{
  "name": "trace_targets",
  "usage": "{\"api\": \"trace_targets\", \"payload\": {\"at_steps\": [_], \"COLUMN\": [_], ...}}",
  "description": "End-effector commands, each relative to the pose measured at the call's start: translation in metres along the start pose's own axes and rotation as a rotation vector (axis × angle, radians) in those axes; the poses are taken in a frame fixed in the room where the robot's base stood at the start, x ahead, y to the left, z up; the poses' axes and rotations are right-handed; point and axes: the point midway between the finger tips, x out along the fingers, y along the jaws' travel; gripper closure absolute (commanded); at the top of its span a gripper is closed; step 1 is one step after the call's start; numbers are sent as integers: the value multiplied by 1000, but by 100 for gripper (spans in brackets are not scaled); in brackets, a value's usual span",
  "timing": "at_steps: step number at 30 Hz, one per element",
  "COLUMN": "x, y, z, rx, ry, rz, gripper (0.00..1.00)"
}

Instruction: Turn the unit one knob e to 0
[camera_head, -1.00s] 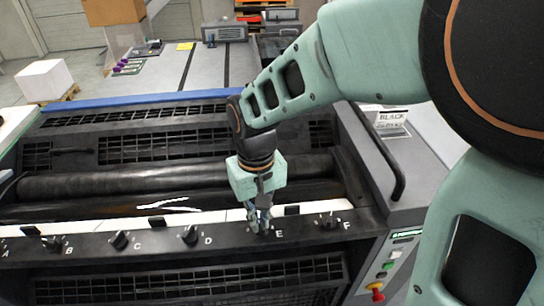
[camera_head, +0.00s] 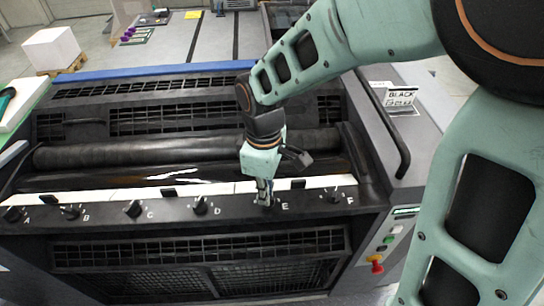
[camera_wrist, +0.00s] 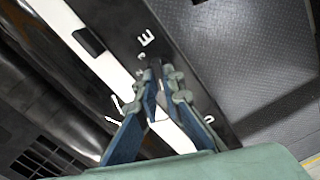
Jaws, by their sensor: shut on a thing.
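My gripper (camera_head: 265,199) reaches down onto the black control strip (camera_head: 236,213) just left of the letter E, where knob E sits. Its fingers are closed around knob E, which they mostly hide. In the wrist view the blue-grey fingertips (camera_wrist: 158,82) come together beside the white letter E (camera_wrist: 147,38), with white dial marks near them. The knob's pointer and the number it points to cannot be read. Knob D (camera_head: 200,205) and knob F (camera_head: 333,195) stand on either side, clear of my gripper.
Knobs A (camera_head: 14,213), B (camera_head: 71,211) and C (camera_head: 134,208) continue the row to the left. Behind the strip lies a dark roller (camera_head: 150,152).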

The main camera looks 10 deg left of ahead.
Motion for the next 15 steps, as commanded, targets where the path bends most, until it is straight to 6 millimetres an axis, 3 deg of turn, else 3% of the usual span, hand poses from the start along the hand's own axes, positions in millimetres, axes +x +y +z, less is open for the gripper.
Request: {"api": "trace_targets", "payload": {"at_steps": [15], "x": [-1], "y": [0], "z": [-1], "rx": [-136], "ry": [2], "rz": [2], "gripper": [100]}}
